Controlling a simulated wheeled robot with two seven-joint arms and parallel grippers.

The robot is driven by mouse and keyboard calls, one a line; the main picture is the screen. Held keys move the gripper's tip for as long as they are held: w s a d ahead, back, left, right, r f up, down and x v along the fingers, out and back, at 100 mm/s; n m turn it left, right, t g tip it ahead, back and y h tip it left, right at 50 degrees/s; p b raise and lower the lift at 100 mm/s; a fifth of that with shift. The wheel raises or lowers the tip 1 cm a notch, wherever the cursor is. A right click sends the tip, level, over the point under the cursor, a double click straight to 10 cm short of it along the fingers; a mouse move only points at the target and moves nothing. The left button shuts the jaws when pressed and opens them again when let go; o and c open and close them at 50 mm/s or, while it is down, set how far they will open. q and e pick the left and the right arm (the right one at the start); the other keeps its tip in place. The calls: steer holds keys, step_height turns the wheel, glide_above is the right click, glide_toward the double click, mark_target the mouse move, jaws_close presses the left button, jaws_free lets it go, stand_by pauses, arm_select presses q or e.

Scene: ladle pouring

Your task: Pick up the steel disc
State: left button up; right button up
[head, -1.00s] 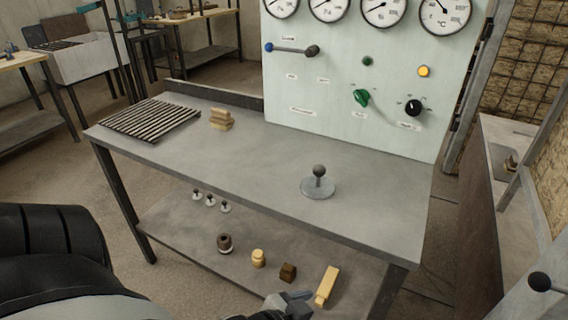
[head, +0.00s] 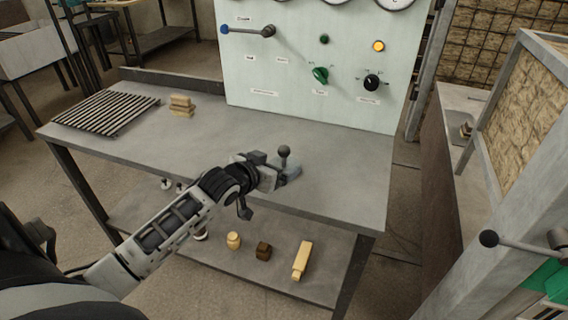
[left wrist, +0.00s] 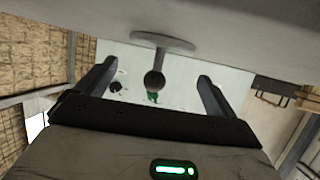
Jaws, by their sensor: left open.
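The steel disc (left wrist: 165,41) is a flat round plate with a short stem and a dark ball knob. It stands on the grey workbench (head: 330,193), near the right part of its front edge. In the head view the knob (head: 284,152) shows above my left gripper (head: 286,170), which hides most of the plate. In the left wrist view, upside down, the open fingers (left wrist: 156,74) stand either side of the stem and knob, with gaps on both sides. My right gripper is not in view.
A slatted rack (head: 103,112) and stacked wooden blocks (head: 181,105) stand on the bench's left part. Behind it rises a pale gauge panel (head: 300,85). The lower shelf holds several small pieces, including a wooden block (head: 302,261). The bench top between blocks and gripper is clear.

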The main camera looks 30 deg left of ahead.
mark_target(283, 162)
arm_select(q)
steer(key=shift+x, duration=2.75)
steer(key=shift+s+d+f, duration=0.1)
steer(key=shift+s+f, duration=0.05)
steer(key=shift+f, duration=0.05)
jaws_close()
